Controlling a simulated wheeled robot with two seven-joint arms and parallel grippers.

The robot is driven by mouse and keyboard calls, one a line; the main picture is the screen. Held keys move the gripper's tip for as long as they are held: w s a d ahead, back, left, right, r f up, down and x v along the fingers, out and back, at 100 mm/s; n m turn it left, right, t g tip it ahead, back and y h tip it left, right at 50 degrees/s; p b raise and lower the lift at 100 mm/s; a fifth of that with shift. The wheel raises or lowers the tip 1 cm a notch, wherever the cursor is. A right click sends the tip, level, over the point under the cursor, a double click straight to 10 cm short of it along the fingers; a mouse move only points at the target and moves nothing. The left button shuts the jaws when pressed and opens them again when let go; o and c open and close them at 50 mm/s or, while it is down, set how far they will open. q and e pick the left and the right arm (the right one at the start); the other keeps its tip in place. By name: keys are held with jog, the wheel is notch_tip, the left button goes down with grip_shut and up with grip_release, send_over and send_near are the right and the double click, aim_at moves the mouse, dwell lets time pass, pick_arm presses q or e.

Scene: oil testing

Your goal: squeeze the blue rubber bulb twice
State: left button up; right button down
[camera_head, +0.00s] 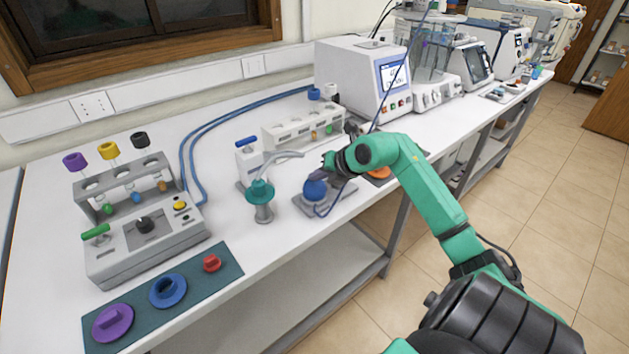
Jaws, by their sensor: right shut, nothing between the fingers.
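The blue rubber bulb (314,189) sits on a small grey plate (342,200) near the front edge of the bench. My right gripper (322,173) is at the bulb's upper right, with its fingertips over or just behind the top of the bulb. The fingers look shut with nothing between them. Whether they touch the bulb cannot be told. The right arm reaches in from the lower right. My left gripper is not in view.
A teal-topped flask (261,201) stands just left of the bulb. A grey tube rack (147,241) and a dark mat (208,285) with purple, blue and red parts lie further left. A white instrument (350,70) stands behind. Open floor lies right of the bench.

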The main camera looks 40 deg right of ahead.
aim_at(317, 184)
jog(key=shift+f+b, duration=0.3)
jog(key=shift+f, duration=0.2)
jog(key=shift+r, duration=0.1)
dwell(0.3)
jog(key=shift+r+p, duration=0.95)
jog(key=shift+r, duration=0.35)
notch_tip(317, 184, up, 5)
jog(key=p, duration=0.3)
jog(key=shift+p, duration=0.3)
